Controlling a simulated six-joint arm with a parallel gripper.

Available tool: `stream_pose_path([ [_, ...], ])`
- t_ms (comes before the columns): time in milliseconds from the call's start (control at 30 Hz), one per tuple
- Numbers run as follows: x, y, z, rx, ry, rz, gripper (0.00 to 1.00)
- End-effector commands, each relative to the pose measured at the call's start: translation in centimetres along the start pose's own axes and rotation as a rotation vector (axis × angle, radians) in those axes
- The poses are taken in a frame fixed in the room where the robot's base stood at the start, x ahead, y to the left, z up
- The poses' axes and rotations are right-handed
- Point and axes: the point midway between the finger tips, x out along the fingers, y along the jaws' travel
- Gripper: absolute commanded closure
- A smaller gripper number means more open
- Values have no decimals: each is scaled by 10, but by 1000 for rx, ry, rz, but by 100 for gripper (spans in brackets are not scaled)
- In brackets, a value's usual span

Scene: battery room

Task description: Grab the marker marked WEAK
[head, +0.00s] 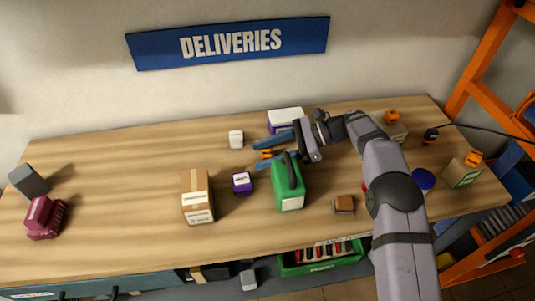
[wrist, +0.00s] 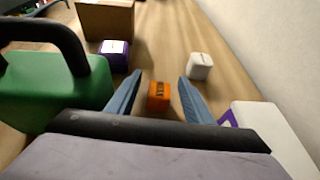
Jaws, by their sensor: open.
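A small orange block (wrist: 159,96) with dark lettering lies on the table between my finger tips in the wrist view. It also shows in the head view (head: 266,154). Its lettering is too small to read, so I cannot tell whether it says WEAK. My gripper (wrist: 160,76) is open, with one blue finger on each side of the block and a gap on both sides. In the head view my gripper (head: 256,156) reaches in from the right, low over the table. Other small blocks are a white one (head: 236,139) and a purple one with a white label (head: 242,182).
A green case with a dark handle (head: 290,185) stands close beside my gripper. A white and purple box (head: 285,117) is on its other side, near the wall. A cardboard box (head: 197,197) stands further left. The table's left middle is clear.

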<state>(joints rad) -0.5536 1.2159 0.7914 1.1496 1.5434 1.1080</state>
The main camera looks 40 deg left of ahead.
Motion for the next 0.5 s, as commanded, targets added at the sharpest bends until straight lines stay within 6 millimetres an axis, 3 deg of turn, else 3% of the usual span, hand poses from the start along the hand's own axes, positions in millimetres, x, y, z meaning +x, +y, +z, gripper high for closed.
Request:
stream_pose_path([
  [333, 6, 0, -1, 1, 1, -1, 55],
  [500, 6, 0, -1, 0, 1, -1, 96],
])
